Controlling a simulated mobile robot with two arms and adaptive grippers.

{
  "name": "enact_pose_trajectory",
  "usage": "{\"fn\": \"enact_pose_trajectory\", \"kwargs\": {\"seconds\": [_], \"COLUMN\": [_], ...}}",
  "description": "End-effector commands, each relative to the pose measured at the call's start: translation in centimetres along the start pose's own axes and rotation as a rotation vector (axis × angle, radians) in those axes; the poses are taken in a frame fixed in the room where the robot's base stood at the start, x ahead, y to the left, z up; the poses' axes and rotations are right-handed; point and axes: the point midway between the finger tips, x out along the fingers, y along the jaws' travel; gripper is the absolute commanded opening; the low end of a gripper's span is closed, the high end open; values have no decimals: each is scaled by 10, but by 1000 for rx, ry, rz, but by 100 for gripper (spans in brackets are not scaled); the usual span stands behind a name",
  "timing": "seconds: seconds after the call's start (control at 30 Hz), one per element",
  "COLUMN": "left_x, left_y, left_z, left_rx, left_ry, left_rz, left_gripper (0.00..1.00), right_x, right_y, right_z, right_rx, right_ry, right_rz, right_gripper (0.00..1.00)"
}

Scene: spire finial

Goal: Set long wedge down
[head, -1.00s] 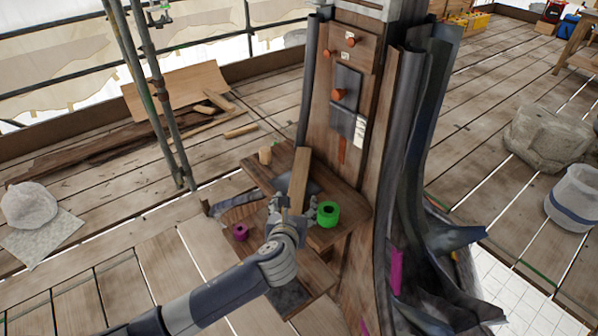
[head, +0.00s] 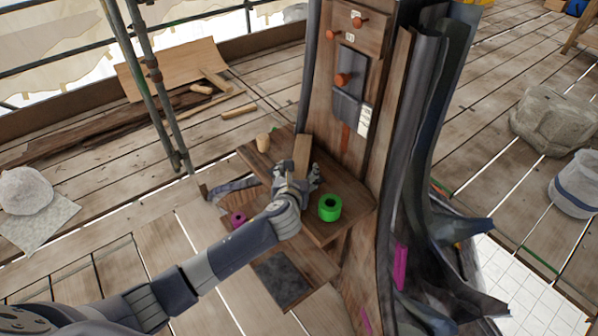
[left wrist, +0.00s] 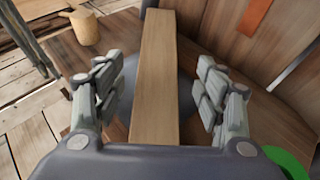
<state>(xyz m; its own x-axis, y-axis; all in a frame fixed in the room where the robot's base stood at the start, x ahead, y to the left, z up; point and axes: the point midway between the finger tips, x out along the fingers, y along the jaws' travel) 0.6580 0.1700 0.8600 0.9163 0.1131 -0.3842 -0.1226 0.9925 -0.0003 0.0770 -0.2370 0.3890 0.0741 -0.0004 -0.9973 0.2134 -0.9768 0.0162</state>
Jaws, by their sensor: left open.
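The long wedge (head: 303,151) is a plain wooden piece on the small wooden shelf (head: 346,196) at the foot of the spire post. In the left wrist view the wedge (left wrist: 157,75) runs lengthwise between the fingers, with a visible gap on each side. My left gripper (head: 298,178) is open around its near end, and it also shows in the left wrist view (left wrist: 160,95). The gripper hides the wedge's near end in the head view. My right gripper is not in view.
A small wooden peg (head: 263,143) is at the shelf's back left. The post (head: 325,80) rises behind the shelf.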

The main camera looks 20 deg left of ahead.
Motion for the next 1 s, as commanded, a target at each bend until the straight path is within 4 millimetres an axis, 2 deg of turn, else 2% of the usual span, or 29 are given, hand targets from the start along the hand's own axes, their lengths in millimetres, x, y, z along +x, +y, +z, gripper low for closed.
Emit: {"fn": "enact_pose_trajectory", "kwargs": {"seconds": [0.2, 0.4, 0.7, 0.77, 0.93, 0.97, 1.0], "left_x": [26, 45, 49, 49, 48, 48, 48], "left_y": [2, 2, 2, 2, 2, 2, 2], "left_z": [-5, -6, -5, -5, -5, -5, -6], "left_rx": [-2, -1, 0, 0, 0, 0, 0], "left_ry": [0, 0, -1, -1, 0, 0, 0], "left_rz": [1, 0, 0, 0, 0, 0, 0], "left_gripper": [65, 65, 65, 54, 15, 10, 10], "right_x": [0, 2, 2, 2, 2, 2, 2], "right_y": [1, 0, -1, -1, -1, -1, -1], "right_z": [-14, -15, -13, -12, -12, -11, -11], "right_rx": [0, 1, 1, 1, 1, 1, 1], "right_ry": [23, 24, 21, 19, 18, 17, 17], "right_rz": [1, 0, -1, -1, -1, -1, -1], "right_gripper": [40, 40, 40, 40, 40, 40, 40]}}
